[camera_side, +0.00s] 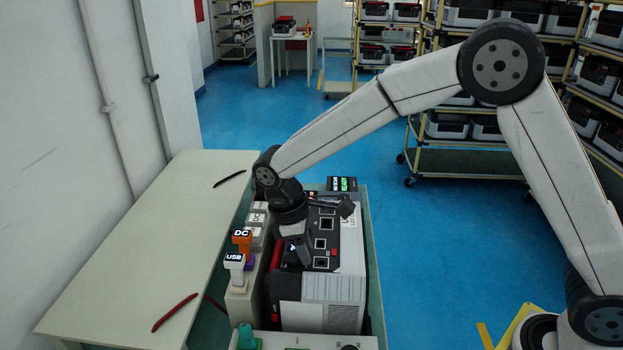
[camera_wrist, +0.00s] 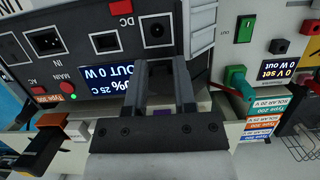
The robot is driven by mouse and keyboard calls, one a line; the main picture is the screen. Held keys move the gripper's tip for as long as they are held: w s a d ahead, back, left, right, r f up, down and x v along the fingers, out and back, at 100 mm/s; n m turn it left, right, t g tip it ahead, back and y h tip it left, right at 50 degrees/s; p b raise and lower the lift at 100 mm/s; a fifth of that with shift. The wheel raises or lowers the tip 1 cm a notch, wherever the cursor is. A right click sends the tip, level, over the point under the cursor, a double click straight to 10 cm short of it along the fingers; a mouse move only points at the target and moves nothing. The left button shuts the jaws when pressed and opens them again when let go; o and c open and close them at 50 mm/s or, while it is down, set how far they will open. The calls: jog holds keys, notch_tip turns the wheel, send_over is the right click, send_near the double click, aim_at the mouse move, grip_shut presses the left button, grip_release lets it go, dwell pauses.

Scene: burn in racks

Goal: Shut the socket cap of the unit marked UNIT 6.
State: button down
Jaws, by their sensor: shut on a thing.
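The unit (camera_side: 335,288), a white box with a black socket panel, stands below my gripper in the side view. UNIT lettering shows partly; I cannot read its number. In the wrist view its black panel (camera_wrist: 85,20) has a round DC socket (camera_wrist: 157,30), uncovered, and a lit screen (camera_wrist: 103,77). My gripper (camera_wrist: 162,68) is just below this socket, its two fingers apart on a dark piece that looks like the socket cap, mostly hidden between them. In the side view my gripper (camera_side: 299,252) is down at the panel.
A pale table (camera_side: 150,250) holds a red tool (camera_side: 175,312). In the wrist view, a second device (camera_wrist: 255,50) with a green plug (camera_wrist: 236,77) is close on the right.

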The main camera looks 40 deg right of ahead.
jog(key=shift+s+d+f+t+y, duration=0.1)
jog(key=shift+f+t+y, duration=0.15)
jog(key=shift+t+y, duration=0.3)
jog(key=shift+c, duration=2.4)
grip_release()
jog(key=shift+r, duration=0.15)
jog(key=shift+w+a+r, duration=0.1)
jog(key=shift+w+r, duration=0.05)
jog(key=shift+r, duration=1.1)
jog(key=shift+w+a+r, duration=0.1)
jog(key=shift+a+r, duration=0.05)
jog(key=shift+r, duration=1.1)
jog(key=shift+w+a+r, duration=0.1)
jog(key=shift+w+r, duration=0.05)
jog(key=shift+r, duration=1.1)
